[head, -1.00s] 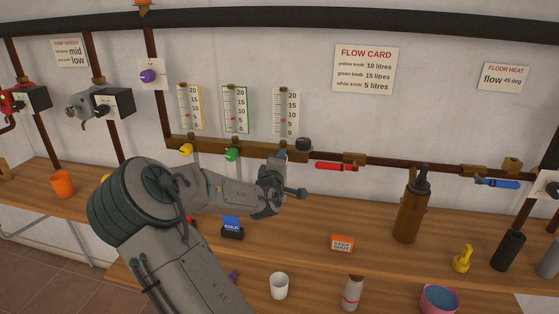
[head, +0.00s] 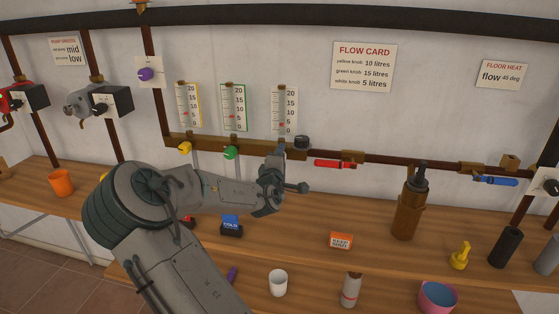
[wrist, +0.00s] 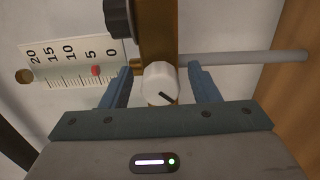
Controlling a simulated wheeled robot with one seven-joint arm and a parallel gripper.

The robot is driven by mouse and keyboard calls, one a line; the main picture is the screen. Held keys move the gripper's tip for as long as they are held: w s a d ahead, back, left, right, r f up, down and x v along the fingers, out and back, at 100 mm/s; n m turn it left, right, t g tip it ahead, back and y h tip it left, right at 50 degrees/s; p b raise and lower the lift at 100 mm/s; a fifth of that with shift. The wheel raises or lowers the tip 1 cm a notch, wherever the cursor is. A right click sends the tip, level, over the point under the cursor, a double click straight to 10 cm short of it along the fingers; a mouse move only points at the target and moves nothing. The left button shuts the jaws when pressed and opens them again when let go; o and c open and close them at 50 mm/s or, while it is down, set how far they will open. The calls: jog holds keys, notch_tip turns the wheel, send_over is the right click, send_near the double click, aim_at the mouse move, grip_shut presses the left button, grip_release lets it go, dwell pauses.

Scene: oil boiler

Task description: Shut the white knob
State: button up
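The white knob (wrist: 160,83) is round with a dark mark on its face and sits on the brass manifold, which also shows in the head view (head: 220,145). My gripper (wrist: 162,78) is open, with one finger on each side of the knob and a visible gap on both sides. In the head view my gripper (head: 273,180) is just below the right part of the manifold and hides the white knob. The white-framed gauge (head: 284,108) above it also shows in the wrist view (wrist: 70,65), its red marker a little below 5.
The yellow knob (head: 184,148) and green knob (head: 231,152) are left along the manifold. A black knob (head: 302,141) and a red-handled valve (head: 335,164) are close on the right. A grey pipe (wrist: 245,58) runs beside the white knob.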

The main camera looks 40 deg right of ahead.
jog(key=shift+w+a, duration=0.1)
jog(key=shift+a, duration=0.05)
jog(key=v, duration=1.3)
jog(key=shift+s+a, duration=0.25)
jog(key=shift+s, duration=0.05)
